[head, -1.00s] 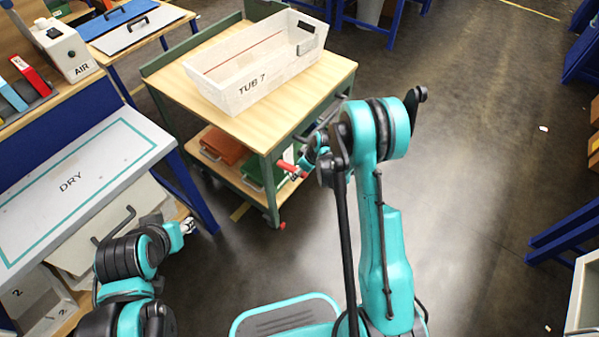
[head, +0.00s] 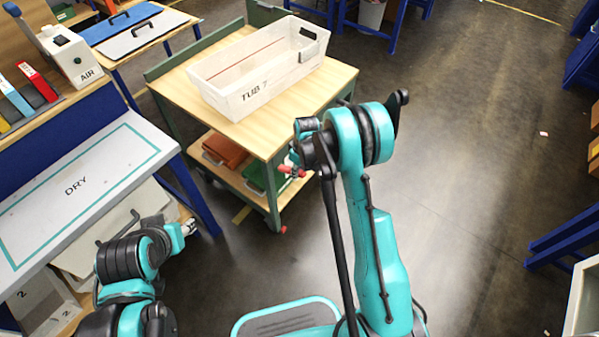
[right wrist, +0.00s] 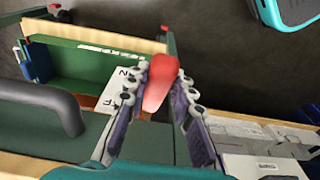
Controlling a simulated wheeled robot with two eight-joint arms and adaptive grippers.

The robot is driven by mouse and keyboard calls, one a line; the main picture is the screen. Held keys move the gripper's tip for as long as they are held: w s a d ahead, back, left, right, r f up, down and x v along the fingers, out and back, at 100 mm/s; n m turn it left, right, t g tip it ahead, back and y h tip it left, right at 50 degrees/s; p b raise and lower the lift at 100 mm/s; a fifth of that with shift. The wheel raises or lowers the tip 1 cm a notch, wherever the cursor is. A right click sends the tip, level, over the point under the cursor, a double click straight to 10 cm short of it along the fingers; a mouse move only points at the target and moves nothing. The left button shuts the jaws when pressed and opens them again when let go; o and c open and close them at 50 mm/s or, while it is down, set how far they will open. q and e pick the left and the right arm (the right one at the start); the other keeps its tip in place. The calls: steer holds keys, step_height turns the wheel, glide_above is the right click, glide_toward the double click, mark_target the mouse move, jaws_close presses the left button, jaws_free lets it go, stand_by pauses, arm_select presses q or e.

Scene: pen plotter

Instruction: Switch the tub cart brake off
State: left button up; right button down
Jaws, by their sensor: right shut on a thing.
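The tub cart (head: 330,90) has a light wood top and a green frame, and the white tub marked TUB 7 (head: 240,95) stands on it. A red brake lever (right wrist: 160,85) is between the fingers of my right gripper (right wrist: 162,95) in the right wrist view. That gripper is shut on it. A white plate (right wrist: 122,88) with black letters, partly hidden by a finger, lies beside the lever. In the head view my right gripper (head: 293,171) is at the cart's near right side, partly hidden by my arm. My left gripper (head: 189,227) is low by the DRY table; its fingers are too small to read.
An orange bin (head: 224,151) and a green bin (head: 262,178) sit on the cart's lower shelf. A dark handle (right wrist: 68,112) is close to the gripper in the wrist view. The DRY table (head: 150,130) stands left.

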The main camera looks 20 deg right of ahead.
steer(key=c, duration=1.3)
jaws_free()
steer(key=r, duration=0.8)
steer(key=s+d+r, duration=0.1)
steer(key=r, duration=0.3)
steer(key=shift+s, duration=0.1)
steer(key=s+r+m+t, duration=0.3)
steer(key=s+r, duration=0.8)
steer(key=r, duration=0.2)
steer(key=s+m+t, duration=0.1)
steer(key=s, duration=0.3)
steer(key=s+r+m+t, duration=0.1)
steer(key=s+m, duration=0.1)
steer(key=s, duration=0.3)
steer(key=s+r+m+t, duration=0.1)
steer(key=s, duration=0.4)
steer(key=shift+s+a+m+h, duration=0.1)
steer(key=shift+a+m+h, duration=0.1)
steer(key=shift+m+h, duration=0.15)
